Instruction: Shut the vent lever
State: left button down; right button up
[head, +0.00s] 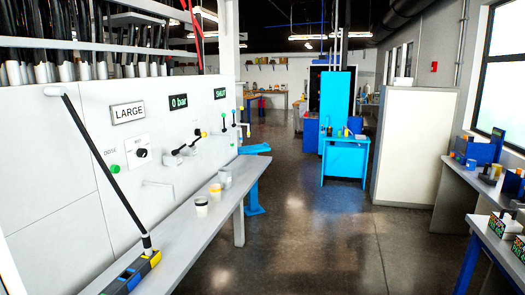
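A white panel (75,150) on the left carries several small levers and valves. Further right is a group of thin levers with coloured knobs (241,118). No label readable here tells which one is the vent lever. A dark display (221,93) above them appears to read SHUT, and another display (179,104) reads 0 bar. Neither of my grippers shows in the head view.
A long black handle (104,170) leans over a bench (190,235) from a black, blue and yellow base (135,274). Several cups (201,207) stand on the bench. A blue cart (344,157) and right-hand benches (485,190) flank clear floor.

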aim_at(205, 135)
jog(key=i+l+u, duration=0.35)
jog(key=i+u, duration=0.2)
jog(key=i+l+z, duration=0.1)
jog(key=i+l, duration=0.6)
jog(key=i+l+z, duration=0.1)
jog(key=i+l, duration=0.55)
jog(key=i, duration=0.25)
